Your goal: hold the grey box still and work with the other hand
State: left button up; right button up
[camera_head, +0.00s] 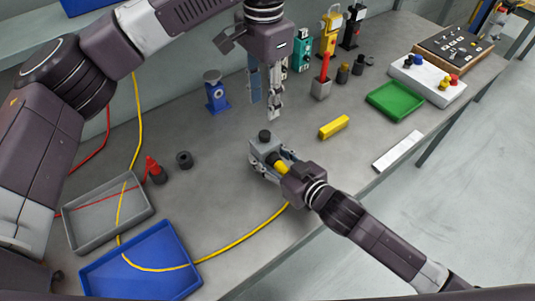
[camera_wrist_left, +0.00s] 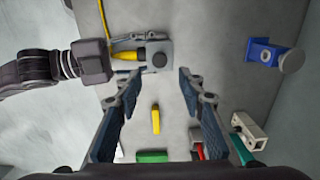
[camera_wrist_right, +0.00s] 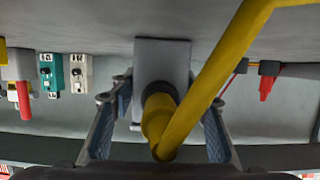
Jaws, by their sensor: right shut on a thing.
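The grey box (camera_head: 262,146) stands on the bench with a black round knob on top. A yellow plug (camera_head: 281,167) with a yellow cable (camera_head: 245,238) enters its side. My right gripper (camera_head: 265,165) is shut on the box from the front right. In the right wrist view its fingers lie on both sides of the box (camera_wrist_right: 178,62), and the plug and cable hide part of it. My left gripper (camera_head: 264,108) points down above the bench behind the box, open and empty. The left wrist view shows its spread fingers, with the box (camera_wrist_left: 158,53) beyond them.
A yellow bar (camera_head: 333,127), green tray (camera_head: 395,101) and white strip (camera_head: 398,151) lie right of the box. A blue stand (camera_head: 215,95) is behind left. A grey tray (camera_head: 108,235) and blue tray (camera_head: 140,284) are at front left. Several coloured devices line the back.

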aim_at(264, 133)
pick_arm(q)
notch_tip(264, 133, down, 10)
jog(key=shift+r, duration=0.15)
dwell(0.4)
jog(key=shift+c, duration=0.2)
jog(key=c, duration=0.8)
jog(key=m, duration=0.6)
jog(key=shift+m, duration=0.4)
jog(key=shift+c, duration=0.2)
jog(key=m, duration=0.3)
